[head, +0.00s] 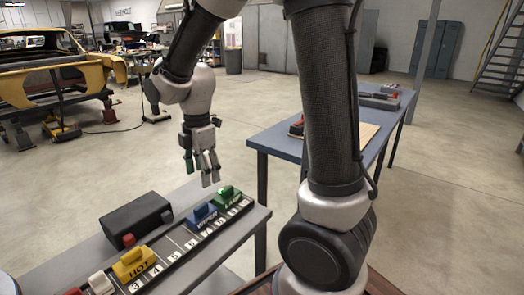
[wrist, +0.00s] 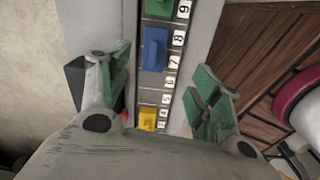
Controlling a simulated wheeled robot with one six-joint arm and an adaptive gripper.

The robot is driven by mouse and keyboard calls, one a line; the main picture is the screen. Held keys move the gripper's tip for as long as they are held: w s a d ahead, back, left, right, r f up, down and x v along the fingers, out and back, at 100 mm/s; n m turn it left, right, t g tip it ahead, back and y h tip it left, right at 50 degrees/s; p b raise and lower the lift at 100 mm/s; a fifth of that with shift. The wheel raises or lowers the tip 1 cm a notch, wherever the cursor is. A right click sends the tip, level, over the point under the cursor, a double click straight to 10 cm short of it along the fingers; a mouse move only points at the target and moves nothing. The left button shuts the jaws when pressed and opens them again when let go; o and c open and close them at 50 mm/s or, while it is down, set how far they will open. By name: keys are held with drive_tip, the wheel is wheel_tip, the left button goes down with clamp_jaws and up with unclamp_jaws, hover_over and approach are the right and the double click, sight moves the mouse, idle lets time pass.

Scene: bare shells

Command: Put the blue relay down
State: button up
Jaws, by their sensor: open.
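The blue relay (head: 202,217) sits on the dark numbered rail (head: 172,257), just left of the green relay (head: 227,196). The wrist view also shows the blue relay (wrist: 155,48), beside the labels 7 and 8. My gripper (head: 201,176) hangs above the far part of the rail, clear of the blue relay. It is open and empty, with its green-padded fingers spread either side of the rail in the wrist view (wrist: 163,85). Nothing hides the blue relay's top.
A yellow relay marked HOT (head: 134,264) and a white one (head: 101,283) sit nearer on the rail. A black box (head: 136,219) with a red button stands beside it on the grey bench (head: 226,245). Another table (head: 274,141) stands behind. Open floor lies between.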

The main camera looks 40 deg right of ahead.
drive_tip(key=s+d+r+m+t, duration=0.2)
drive_tip(key=s+d+r+m, duration=0.4)
drive_tip(key=s+m, duration=0.3)
drive_tip(key=s+d+r+m+t, duration=0.1)
drive_tip(key=s+d+r+m, duration=0.5)
drive_tip(key=s+m, duration=0.3)
drive_tip(key=shift+d+r+m+t, duration=0.15)
drive_tip(key=shift+d+m+t, duration=0.35)
drive_tip(key=shift+m, duration=0.4)
